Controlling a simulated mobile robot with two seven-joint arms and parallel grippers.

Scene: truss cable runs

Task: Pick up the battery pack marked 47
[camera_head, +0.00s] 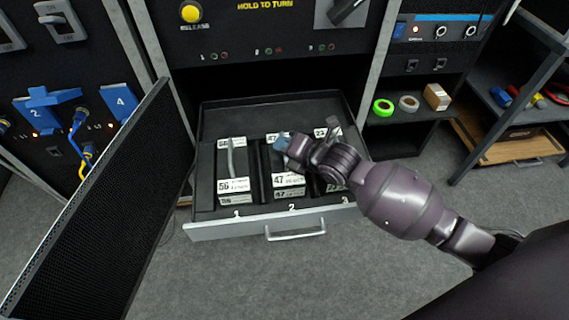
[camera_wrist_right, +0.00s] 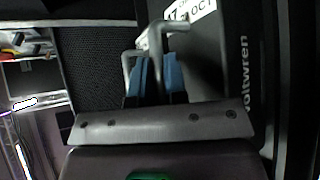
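The battery pack marked 47 (camera_head: 288,181) sits in the middle slot, numbered 2, of an open drawer (camera_head: 211,231). Its label also shows in the right wrist view (camera_wrist_right: 176,13), with its grey bent handle (camera_wrist_right: 155,45). My right gripper (camera_head: 283,142) is over the pack. Its blue finger pads (camera_wrist_right: 156,78) lie close on both sides of the handle and look shut on it. My right gripper and wrist hide part of the pack's top. The pack marked 56 (camera_head: 233,184) is in slot 1; a pack marked 23 (camera_head: 320,133) is partly hidden in slot 3. My left gripper is not in view.
A black mesh door (camera_head: 95,205) stands open left of the drawer. The drawer's front handle (camera_head: 296,234) faces the clear carpet. A shelf at right holds tape rolls (camera_head: 383,107) and a box (camera_head: 437,97). A dark panel is above the drawer.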

